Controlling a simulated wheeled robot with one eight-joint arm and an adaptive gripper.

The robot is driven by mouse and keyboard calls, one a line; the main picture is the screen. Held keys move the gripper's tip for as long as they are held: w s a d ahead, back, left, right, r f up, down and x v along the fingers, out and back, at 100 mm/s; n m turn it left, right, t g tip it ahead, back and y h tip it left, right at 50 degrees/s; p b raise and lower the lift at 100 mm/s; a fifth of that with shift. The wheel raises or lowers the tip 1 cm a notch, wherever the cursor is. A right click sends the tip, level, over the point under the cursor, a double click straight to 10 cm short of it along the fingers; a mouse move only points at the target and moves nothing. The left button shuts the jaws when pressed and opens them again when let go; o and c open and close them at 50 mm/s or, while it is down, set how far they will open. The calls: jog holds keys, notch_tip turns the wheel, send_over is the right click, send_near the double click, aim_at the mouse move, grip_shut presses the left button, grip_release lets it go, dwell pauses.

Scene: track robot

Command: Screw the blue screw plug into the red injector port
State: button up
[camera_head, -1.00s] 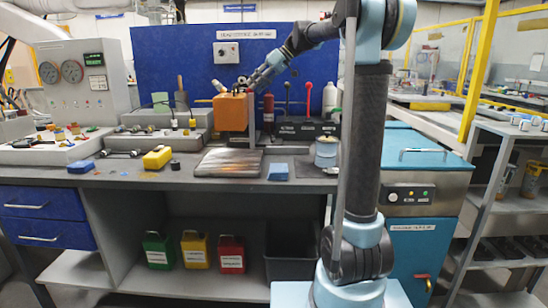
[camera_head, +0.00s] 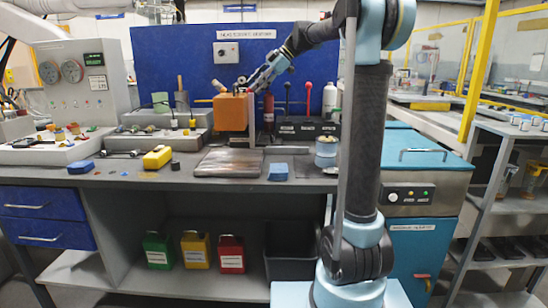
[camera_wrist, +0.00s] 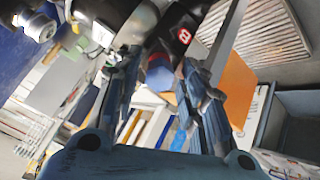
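An orange block (camera_head: 230,113) stands upright on the bench in front of the blue back panel. My gripper (camera_head: 243,87) is at its top, too small in the head view to show its fingers well. In the wrist view my gripper (camera_wrist: 157,66) has its two fingers apart. A small blue piece with some red at its upper edge, which looks like the screw plug (camera_wrist: 158,78), lies between them, with a narrow gap visible on the left. I cannot tell how deep it sits. The red port is not clearly seen. The orange block (camera_wrist: 237,90) shows behind the right finger.
A metal plate (camera_head: 228,163), a yellow block (camera_head: 157,157) and a blue sponge-like piece (camera_head: 278,172) lie on the bench. Levers and a bottle (camera_head: 330,97) stand right of the block. Green, yellow and red boxes (camera_head: 196,252) are on the shelf below.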

jog(key=shift+n, duration=0.3)
jog(key=n, duration=0.5)
jog(key=shift+n, duration=0.3)
jog(key=n, duration=0.6)
dwell(0.5)
grip_shut()
dwell(0.3)
